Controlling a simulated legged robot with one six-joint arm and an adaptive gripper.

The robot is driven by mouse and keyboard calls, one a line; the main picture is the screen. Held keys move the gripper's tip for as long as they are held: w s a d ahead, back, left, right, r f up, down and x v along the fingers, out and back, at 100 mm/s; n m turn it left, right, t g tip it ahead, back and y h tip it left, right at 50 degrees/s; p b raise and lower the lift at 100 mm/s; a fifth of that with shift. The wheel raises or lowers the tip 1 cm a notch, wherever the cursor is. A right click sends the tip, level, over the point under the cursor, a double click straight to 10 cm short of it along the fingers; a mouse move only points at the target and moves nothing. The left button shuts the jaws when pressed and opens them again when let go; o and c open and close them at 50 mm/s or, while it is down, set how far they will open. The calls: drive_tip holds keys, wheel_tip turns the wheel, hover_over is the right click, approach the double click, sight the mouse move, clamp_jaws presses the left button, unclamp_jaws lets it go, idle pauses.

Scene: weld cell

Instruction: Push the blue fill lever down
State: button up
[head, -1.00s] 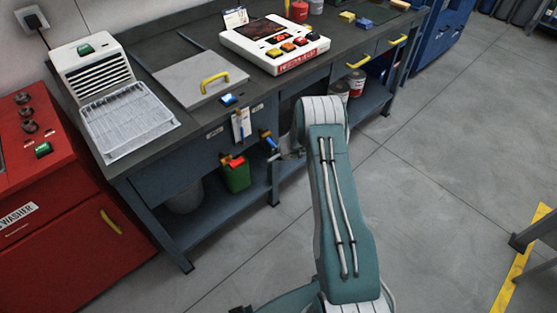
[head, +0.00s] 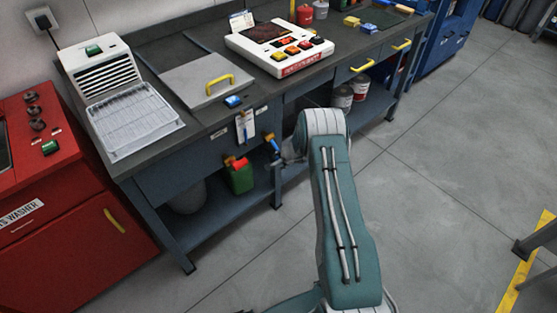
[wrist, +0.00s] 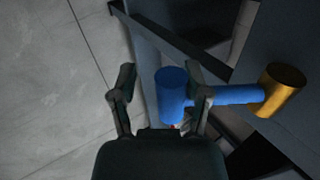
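The blue fill lever (wrist: 240,95) shows in the wrist view as a blue bar running from a brass-coloured hub at right to a thick round blue grip (wrist: 172,95). My gripper (wrist: 160,70) is open, its two fingers apart. The blue grip lies in the gap, closer to the right finger, which overlaps the bar. I cannot tell whether they touch. In the head view the lever (head: 275,149) is small, on the bench front, slanting down to the right from its hub. My gripper (head: 291,155) is mostly hidden there by my arm.
A green can (head: 240,180) with a red top stands on the lower shelf, left of the lever. The workbench (head: 165,185) carries a white button console (head: 280,45) and a lidded plate with a yellow handle. A red washer (head: 60,230) stands at left. The floor at right is open.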

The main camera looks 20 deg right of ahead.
drive_tip(key=shift+w+r, duration=0.3)
drive_tip(key=shift+r, duration=0.05)
drive_tip(key=shift+s+d+r, duration=0.1)
drive_tip(key=shift+s+r, duration=0.05)
drive_tip(key=shift+r, duration=0.15)
drive_tip(key=v, duration=1.1)
drive_tip(key=shift+s, duration=0.3)
drive_tip(key=shift+f, duration=0.1)
